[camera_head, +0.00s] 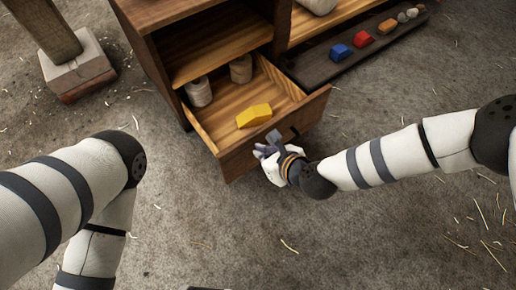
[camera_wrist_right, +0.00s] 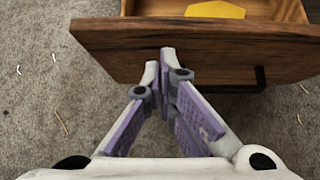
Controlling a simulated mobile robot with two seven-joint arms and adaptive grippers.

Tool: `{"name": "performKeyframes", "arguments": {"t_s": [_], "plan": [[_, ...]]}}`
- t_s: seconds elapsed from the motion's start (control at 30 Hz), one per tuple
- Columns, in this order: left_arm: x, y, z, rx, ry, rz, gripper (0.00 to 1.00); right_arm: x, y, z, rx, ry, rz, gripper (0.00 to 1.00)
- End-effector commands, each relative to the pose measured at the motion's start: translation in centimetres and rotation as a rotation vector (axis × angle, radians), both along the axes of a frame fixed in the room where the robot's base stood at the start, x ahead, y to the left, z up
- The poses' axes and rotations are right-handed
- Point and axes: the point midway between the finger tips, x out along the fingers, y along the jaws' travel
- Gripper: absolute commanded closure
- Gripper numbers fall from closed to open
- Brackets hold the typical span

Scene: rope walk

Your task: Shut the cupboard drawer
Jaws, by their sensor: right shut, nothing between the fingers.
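The cupboard (camera_head: 157,62) is wooden, and its lower drawer (camera_head: 235,160) stands pulled out. A yellow block (camera_head: 253,116) lies in the drawer, with two pale spools (camera_head: 199,92) towards its back. In the right wrist view the drawer front (camera_wrist_right: 215,48) spans the top, with a dark handle (camera_wrist_right: 261,80) on its right side. My right gripper (camera_head: 262,149) is at the drawer's outer face. It is shut and empty, its fingertips (camera_wrist_right: 166,56) in front of the wood, left of the handle; I cannot tell if they touch. My left gripper is out of view; only my left arm shows.
A dark low shelf (camera_head: 318,68) to the right of the drawer holds a blue block (camera_head: 340,51), a red block (camera_head: 363,39) and other small pieces. A post on a block base (camera_head: 78,71) stands at the upper left. The floor in front is clear apart from straw.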

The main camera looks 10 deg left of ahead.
Motion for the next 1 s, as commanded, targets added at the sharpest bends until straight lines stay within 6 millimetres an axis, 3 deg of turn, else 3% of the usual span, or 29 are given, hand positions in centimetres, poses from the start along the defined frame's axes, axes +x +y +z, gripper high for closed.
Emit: {"name": "performKeyframes", "arguments": {"t_s": [0.2,0.67,1.0], "plan": [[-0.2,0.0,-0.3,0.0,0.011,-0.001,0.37,1.2,1.3,-0.1,-0.001,0.001,0.001,1.0],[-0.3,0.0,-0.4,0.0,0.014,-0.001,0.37,1.5,1.6,0.0,-0.001,0.002,-0.001,1.0],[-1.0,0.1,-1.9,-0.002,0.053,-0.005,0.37,4.8,4.9,-0.4,0.0,0.003,-0.001,1.0]]}}
